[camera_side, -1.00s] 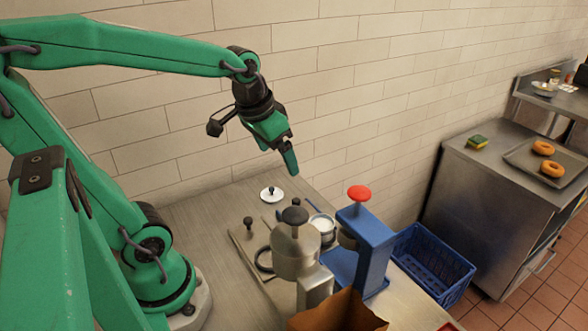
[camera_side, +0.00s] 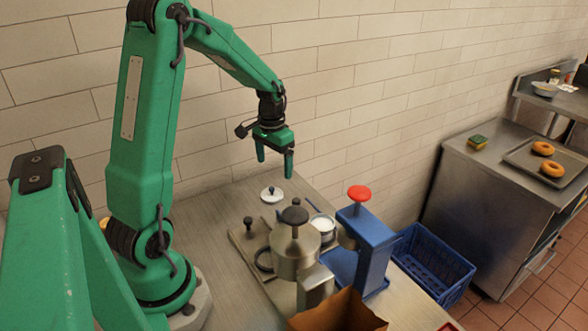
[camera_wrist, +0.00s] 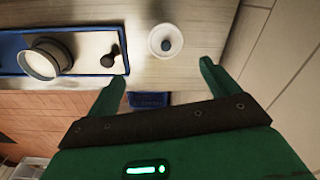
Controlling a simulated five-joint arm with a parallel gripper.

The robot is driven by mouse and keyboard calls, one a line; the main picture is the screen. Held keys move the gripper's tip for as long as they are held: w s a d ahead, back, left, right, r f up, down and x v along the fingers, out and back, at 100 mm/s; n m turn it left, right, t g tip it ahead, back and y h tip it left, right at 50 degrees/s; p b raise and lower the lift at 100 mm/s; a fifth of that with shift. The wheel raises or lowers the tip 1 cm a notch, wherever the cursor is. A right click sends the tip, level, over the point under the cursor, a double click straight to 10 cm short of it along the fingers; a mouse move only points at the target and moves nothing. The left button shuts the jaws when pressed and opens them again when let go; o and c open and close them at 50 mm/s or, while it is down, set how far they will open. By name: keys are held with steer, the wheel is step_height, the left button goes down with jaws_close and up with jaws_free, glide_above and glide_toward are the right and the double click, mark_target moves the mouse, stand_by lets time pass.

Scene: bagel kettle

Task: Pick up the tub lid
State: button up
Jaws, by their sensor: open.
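The tub lid (camera_side: 272,195) is a small white disc with a dark knob, lying flat on the steel counter near the tiled wall. A round white piece with a knob-like centre, which looks like the lid (camera_wrist: 165,41), shows in the wrist view just beyond and between my fingertips. My gripper (camera_side: 275,167) is open and empty, fingers pointing down, above the lid and apart from it. Its two green fingers also show spread in the wrist view (camera_wrist: 162,71). A small tub with white contents (camera_side: 322,224) stands right of the lid.
A metal press (camera_side: 294,250) and a blue press with a red knob (camera_side: 372,245) stand in front of the lid. A brown box (camera_side: 338,312) is at the front. A blue crate (camera_side: 432,262) sits beyond the counter's right edge. The counter left of the lid is clear.

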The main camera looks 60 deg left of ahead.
mark_target(273, 187)
steer(key=shift+a+f, duration=0.75)
steer(key=shift+f, duration=1.4)
steer(key=shift+f, duration=0.1)
steer(key=shift+d+f, duration=0.15)
steer(key=shift+f, duration=2.4)
steer(key=c, duration=1)
steer(key=shift+r, duration=0.2)
steer(key=shift+c, duration=0.2)
